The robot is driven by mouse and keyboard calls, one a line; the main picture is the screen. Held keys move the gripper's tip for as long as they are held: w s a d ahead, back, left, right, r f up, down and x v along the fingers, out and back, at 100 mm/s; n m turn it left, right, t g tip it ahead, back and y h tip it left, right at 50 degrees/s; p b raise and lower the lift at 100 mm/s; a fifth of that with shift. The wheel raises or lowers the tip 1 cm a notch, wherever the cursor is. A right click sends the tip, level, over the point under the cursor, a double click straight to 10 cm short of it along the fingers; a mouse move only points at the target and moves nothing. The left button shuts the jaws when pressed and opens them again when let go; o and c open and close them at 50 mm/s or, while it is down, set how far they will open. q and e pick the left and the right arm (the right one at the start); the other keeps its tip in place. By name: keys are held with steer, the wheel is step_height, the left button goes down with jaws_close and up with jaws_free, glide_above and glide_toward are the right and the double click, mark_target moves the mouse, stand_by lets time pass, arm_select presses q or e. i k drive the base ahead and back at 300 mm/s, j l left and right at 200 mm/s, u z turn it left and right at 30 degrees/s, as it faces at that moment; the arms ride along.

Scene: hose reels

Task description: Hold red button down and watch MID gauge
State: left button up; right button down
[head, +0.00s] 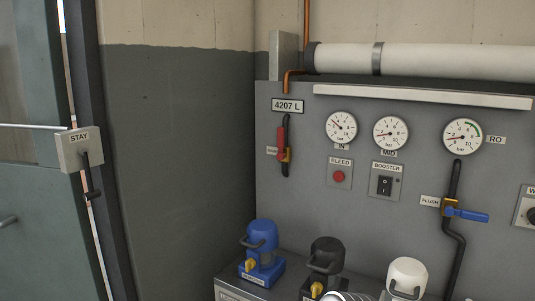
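The red button (339,176) sits on a small grey plate labelled BLEED, on the grey panel (300,220). The MID gauge (390,133) is a round white dial above and to the right of the button. Its MID label shows just under it. Its needle points to the left side of the dial, but the exact reading is too small to tell. Neither of my grippers is in view, and nothing touches the button.
The IN gauge (341,127) and RO gauge (462,136) flank the MID gauge. A BOOSTER switch (385,185) is right of the button. A red-handled valve (283,142) and blue FLUSH lever (466,214) stick out. Blue (262,252), black and white canisters stand below.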

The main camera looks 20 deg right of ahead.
mark_target(339, 176)
steer(key=z, duration=1.05)
